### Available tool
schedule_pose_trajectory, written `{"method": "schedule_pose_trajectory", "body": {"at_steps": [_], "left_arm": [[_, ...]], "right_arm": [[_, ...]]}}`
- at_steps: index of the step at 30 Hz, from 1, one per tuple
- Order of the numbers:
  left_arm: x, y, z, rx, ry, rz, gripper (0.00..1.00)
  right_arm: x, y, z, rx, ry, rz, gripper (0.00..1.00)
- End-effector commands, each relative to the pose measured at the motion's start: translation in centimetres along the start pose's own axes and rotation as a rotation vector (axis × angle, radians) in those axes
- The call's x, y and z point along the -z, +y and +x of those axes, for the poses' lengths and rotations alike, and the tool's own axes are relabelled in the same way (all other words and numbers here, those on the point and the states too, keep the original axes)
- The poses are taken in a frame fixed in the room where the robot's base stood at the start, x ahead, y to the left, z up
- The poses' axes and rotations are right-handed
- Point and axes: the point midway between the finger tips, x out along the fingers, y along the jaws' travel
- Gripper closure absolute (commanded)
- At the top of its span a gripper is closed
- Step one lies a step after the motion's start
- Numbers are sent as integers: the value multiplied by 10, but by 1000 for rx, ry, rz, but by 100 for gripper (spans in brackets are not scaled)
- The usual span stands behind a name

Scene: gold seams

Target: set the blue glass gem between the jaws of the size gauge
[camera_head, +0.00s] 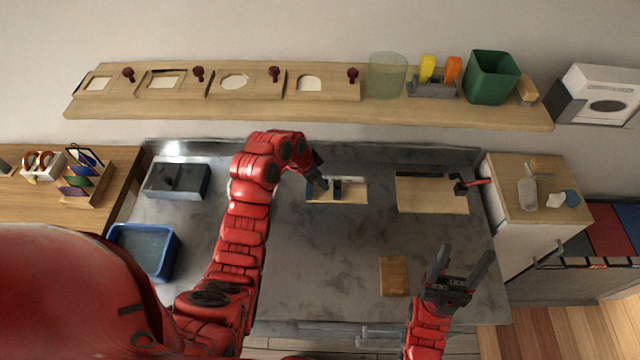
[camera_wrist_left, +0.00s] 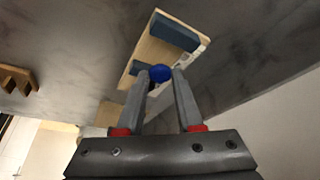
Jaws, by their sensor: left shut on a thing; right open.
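The size gauge (camera_head: 355,198) is a pale wooden board with dark jaws at the back middle of the grey worktop. It also shows in the left wrist view (camera_wrist_left: 150,51), with one slate-blue jaw block (camera_wrist_left: 175,31) at its far end and another partly hidden behind a finger. My left gripper (camera_head: 318,187) is at the gauge's left end. It is shut on the round blue glass gem (camera_wrist_left: 160,73), which shows at the fingertips over the board; I cannot tell whether it touches the gauge. My right gripper (camera_head: 463,258) is open and empty over the front right.
A wooden board with a red-handled tool (camera_head: 430,196) lies right of the gauge. A small wooden block (camera_head: 394,276) lies left of my right gripper. A blue tub (camera_head: 146,250) and a dark grey box (camera_head: 176,181) stand at left. The worktop's middle is clear.

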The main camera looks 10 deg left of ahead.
Motion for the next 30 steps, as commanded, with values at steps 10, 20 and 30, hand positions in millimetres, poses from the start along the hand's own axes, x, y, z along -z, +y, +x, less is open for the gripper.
{"method": "schedule_pose_trajectory", "body": {"at_steps": [10, 20, 30], "left_arm": [[-12, 0, 28, -1, -2, 0, 100], [-15, -1, 35, 2, 2, 1, 100], [-14, -1, 34, 2, 2, 1, 52]], "right_arm": [[4, 1, 22, 0, 0, 0, 34], [3, 1, 16, 0, 0, 0, 34], [3, 1, 18, 0, 0, 0, 34]]}}
